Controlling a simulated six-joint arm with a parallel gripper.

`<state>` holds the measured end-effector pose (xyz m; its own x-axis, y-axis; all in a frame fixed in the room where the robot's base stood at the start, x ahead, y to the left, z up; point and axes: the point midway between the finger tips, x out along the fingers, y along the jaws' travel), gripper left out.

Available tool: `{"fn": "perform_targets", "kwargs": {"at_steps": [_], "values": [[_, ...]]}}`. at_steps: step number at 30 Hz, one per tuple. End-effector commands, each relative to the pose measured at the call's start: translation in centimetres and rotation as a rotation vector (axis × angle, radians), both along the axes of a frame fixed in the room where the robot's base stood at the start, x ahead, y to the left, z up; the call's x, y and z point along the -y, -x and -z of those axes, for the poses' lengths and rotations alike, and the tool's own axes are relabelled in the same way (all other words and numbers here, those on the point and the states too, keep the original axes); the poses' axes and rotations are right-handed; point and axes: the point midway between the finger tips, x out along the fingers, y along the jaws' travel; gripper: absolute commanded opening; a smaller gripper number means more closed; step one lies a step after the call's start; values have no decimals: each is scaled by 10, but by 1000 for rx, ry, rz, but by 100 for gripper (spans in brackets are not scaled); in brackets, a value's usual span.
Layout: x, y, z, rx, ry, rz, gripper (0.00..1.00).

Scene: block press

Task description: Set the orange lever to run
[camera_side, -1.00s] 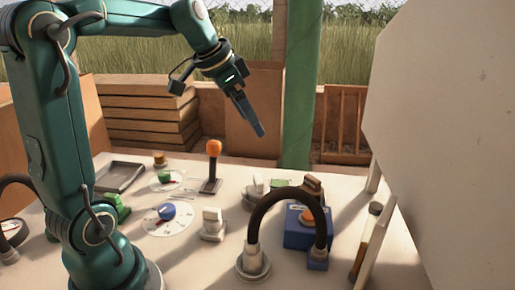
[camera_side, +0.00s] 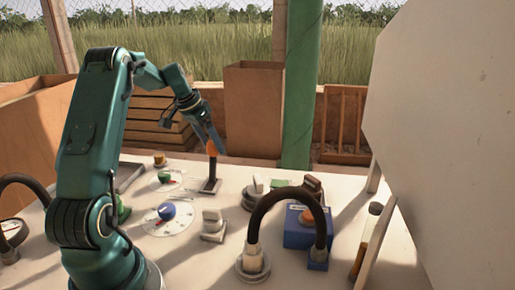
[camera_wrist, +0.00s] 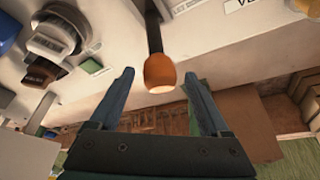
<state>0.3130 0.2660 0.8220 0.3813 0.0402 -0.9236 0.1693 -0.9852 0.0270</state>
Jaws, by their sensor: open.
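The orange lever (camera_side: 212,148) stands upright on its small base plate (camera_side: 210,187) toward the back of the table. In the wrist view its orange knob (camera_wrist: 160,74) hangs from a dark shaft, centred ahead of the gap between the fingers. My gripper (camera_side: 212,141) is at knob height and its fingers overlap the knob in the side view. In the wrist view my gripper (camera_wrist: 158,80) is open, one finger on each side, with nothing held. Whether a finger touches the knob cannot be told. No run marking can be read.
A blue dial knob (camera_side: 167,211), a grey switch (camera_side: 213,222) and a green knob (camera_side: 164,176) stand near the lever. A black arched hose (camera_side: 290,194) and a blue box with an orange button (camera_side: 300,233) are to the right. A white panel (camera_side: 450,120) bounds the right side.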

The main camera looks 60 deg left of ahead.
Motion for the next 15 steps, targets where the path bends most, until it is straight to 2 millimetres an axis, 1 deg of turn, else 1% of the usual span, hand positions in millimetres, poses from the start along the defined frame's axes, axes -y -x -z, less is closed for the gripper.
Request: {"fn": "perform_targets", "kwargs": {"at_steps": [3,9,10,11,12,14,15], "values": [[0,-2,4,-1,1,1,80],[0,-2,4,0,0,1,80],[0,-2,4,0,0,1,73],[0,-2,4,0,0,1,61],[0,-2,4,0,0,1,46],[0,-2,4,0,0,1,23],[0,-2,4,0,0,1,8]]}}
